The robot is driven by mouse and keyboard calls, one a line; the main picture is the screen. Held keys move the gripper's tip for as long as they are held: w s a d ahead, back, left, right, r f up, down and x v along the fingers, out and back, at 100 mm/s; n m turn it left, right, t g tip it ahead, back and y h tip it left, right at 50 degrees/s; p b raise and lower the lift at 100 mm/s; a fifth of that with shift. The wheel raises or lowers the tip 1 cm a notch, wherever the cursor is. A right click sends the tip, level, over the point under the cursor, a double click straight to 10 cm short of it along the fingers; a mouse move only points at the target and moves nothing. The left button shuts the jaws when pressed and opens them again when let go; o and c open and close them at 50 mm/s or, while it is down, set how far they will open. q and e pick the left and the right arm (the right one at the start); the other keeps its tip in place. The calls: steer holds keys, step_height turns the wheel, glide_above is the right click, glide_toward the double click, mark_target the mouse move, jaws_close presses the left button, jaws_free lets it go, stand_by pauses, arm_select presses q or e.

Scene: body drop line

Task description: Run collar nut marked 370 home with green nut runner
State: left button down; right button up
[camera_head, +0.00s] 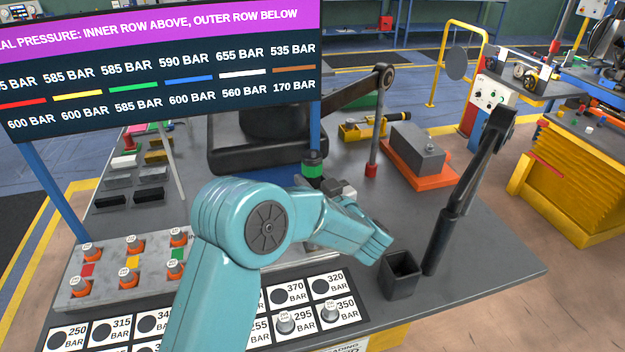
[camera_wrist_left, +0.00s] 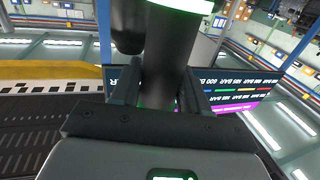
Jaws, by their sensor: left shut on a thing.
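My left gripper (camera_head: 330,186) is shut on the green nut runner (camera_head: 313,166), a dark upright tool with a green band. The left wrist view shows its black body (camera_wrist_left: 165,60) between the two fingers, with a bright green ring at the top edge. In the head view the tool's lower end is hidden by my arm. My right gripper is not in view.
A pressure display (camera_head: 160,100) stands across the upper left. Grey nuts (camera_head: 285,322) sit on the board at 295 and 350. An open black box (camera_head: 402,275) and a leaning dark post (camera_head: 455,210) stand at the right. An orange tray (camera_head: 420,177) with a grey block lies behind.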

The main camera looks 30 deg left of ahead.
arm_select(q)
steer(key=shift+f+b, duration=0.55)
steer(key=shift+f, duration=0.15)
stand_by(1.8)
steer(key=shift+s+f, duration=0.1)
steer(key=shift+f, duration=0.25)
stand_by(1.3)
steer(key=shift+r, duration=0.15)
stand_by(0.4)
